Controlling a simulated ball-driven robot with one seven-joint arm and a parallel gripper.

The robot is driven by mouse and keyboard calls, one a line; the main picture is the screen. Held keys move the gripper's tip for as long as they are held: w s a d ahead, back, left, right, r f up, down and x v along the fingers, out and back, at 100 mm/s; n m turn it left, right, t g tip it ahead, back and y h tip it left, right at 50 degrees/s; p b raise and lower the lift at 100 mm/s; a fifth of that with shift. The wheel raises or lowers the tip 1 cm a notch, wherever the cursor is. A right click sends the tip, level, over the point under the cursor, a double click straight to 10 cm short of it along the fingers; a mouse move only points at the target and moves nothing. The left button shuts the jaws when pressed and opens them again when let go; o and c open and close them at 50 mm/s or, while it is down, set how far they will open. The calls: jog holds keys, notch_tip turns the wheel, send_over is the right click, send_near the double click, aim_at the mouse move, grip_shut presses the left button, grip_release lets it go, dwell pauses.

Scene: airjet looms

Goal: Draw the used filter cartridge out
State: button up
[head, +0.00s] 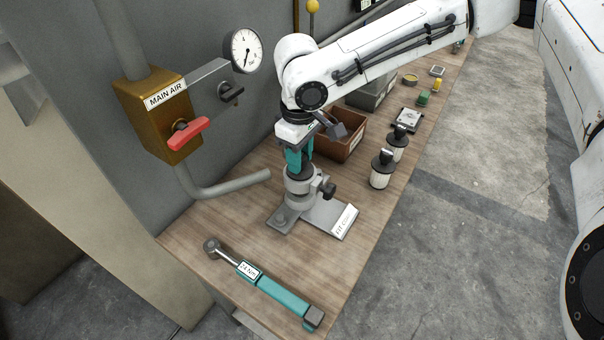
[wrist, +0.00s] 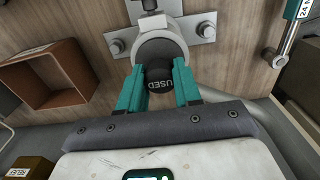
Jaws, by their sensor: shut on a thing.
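The used filter cartridge shows as a black cap marked USED (wrist: 160,84) in the wrist view. The cap sits at the mouth of the round grey filter holder (wrist: 158,47), and any lower body is hidden inside. In the head view the dark cap (head: 300,172) is right on top of the holder (head: 298,188), which stands upright on a grey base plate (head: 318,214). My gripper (head: 299,158) points down over it. In the wrist view its teal fingers (wrist: 161,72) are shut on the cap from both sides.
A brown open bin (head: 348,148) is behind the holder. A teal torque wrench (head: 268,284) lies at the front. The red-handled MAIN AIR valve (head: 180,134) and a grey pipe (head: 232,186) are at left.

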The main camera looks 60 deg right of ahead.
jog(key=shift+r, duration=0.2)
notch_tip(320, 180, up, 14)
jog(key=p, duration=1.4)
jog(key=shift+f, duration=0.2)
